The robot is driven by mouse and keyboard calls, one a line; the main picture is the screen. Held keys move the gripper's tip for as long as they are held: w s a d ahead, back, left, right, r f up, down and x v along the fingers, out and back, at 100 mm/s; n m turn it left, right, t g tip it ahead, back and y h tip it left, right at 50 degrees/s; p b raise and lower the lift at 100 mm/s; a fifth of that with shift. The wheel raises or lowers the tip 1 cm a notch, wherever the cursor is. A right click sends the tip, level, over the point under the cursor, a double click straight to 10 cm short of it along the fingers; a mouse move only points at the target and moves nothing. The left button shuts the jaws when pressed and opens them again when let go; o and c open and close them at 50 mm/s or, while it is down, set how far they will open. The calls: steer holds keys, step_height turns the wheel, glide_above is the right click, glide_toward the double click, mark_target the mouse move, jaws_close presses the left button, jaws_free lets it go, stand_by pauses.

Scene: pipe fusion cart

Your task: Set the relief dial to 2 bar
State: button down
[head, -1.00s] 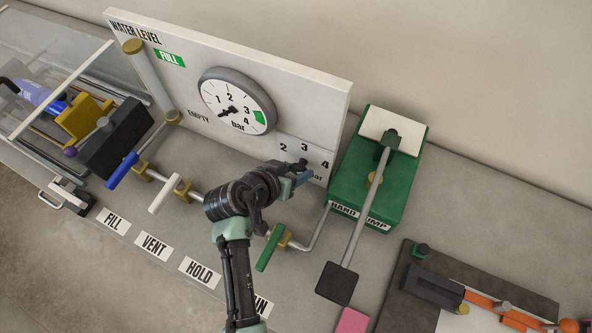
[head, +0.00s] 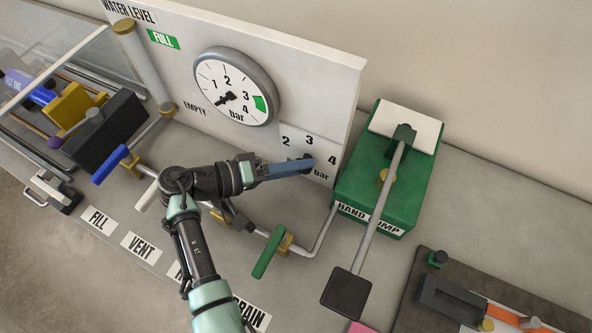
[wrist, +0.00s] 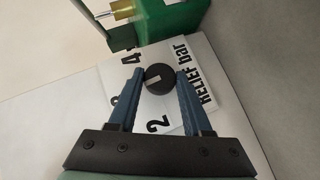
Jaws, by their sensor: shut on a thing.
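The relief dial (wrist: 159,78) is a round dark knob with a pale pointer mark, on a white plate (head: 321,176) printed 2, 3, 4 and bar. In the wrist view its mark points left, roughly toward the 3, which the left finger partly hides. The 2 (wrist: 158,125) shows below the knob, between the fingers. My gripper (wrist: 161,75) has its two blue fingers on either side of the knob, shut on it. In the head view my gripper (head: 307,165) reaches the plate from the left and covers most of the dial.
The pressure gauge (head: 235,88) sits above left on the white panel, its needle low near the scale's start. The green hand pump (head: 375,185) stands close on the right with its long lever (head: 378,215). A green valve handle (head: 268,252) lies below my arm.

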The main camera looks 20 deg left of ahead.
steer(key=shift+f+n+t+h+b, duration=0.15)
steer(key=shift+n+t+h+b, duration=0.15)
steer(key=shift+n+h+b, duration=0.35)
steer(key=shift+c, duration=1.7)
jaws_free()
